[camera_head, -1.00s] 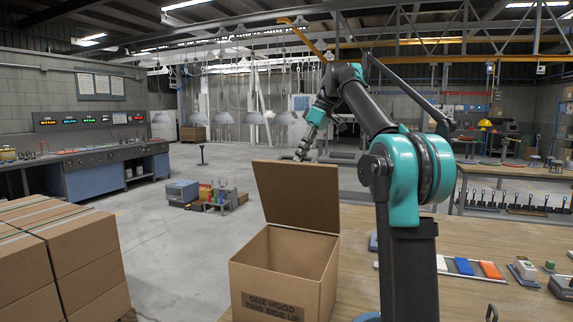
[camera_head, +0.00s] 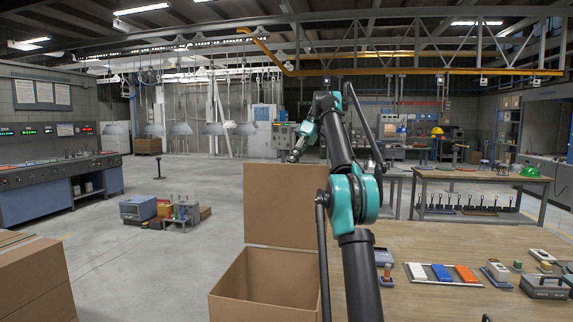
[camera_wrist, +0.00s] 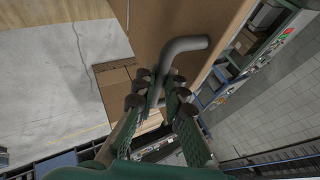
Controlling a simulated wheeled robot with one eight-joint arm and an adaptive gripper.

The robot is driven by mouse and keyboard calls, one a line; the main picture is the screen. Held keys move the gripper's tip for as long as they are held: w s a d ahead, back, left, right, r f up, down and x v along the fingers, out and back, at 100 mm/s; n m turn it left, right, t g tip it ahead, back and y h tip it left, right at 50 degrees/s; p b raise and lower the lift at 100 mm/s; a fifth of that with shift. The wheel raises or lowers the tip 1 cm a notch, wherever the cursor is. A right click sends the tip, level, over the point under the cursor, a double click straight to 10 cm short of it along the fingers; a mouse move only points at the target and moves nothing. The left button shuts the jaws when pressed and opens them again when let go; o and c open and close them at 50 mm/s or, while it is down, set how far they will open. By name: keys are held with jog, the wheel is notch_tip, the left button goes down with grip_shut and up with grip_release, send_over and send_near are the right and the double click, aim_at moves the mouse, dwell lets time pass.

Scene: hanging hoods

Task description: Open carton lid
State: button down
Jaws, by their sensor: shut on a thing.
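The open carton (camera_head: 228,300) stands at the near edge of the wooden table, its inside showing. Its brown cardboard lid (camera_head: 285,205) stands up about vertical at the far side of the opening. My gripper (camera_head: 294,155) is behind the lid's top edge, small and partly hidden in the head view. In the wrist view my gripper (camera_wrist: 163,88) has its green fingers closed around a grey bent handle (camera_wrist: 187,45). The handle lies against a brown cardboard panel (camera_wrist: 190,22), which looks like the lid.
The table (camera_head: 430,245) carries a rack with white, blue and orange blocks (camera_head: 440,272) and a dark toolbox (camera_head: 545,287) on the right. Stacked cartons (camera_head: 35,285) stand at the left. Open floor with a small group of boxes (camera_head: 165,208) lies beyond.

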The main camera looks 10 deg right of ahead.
jog(key=shift+w+d+f, duration=0.15)
jog(key=shift+w+f, duration=0.1)
jog(key=shift+w, duration=0.35)
jog(key=c, duration=1.6)
grip_release()
jog(key=shift+r, duration=0.1)
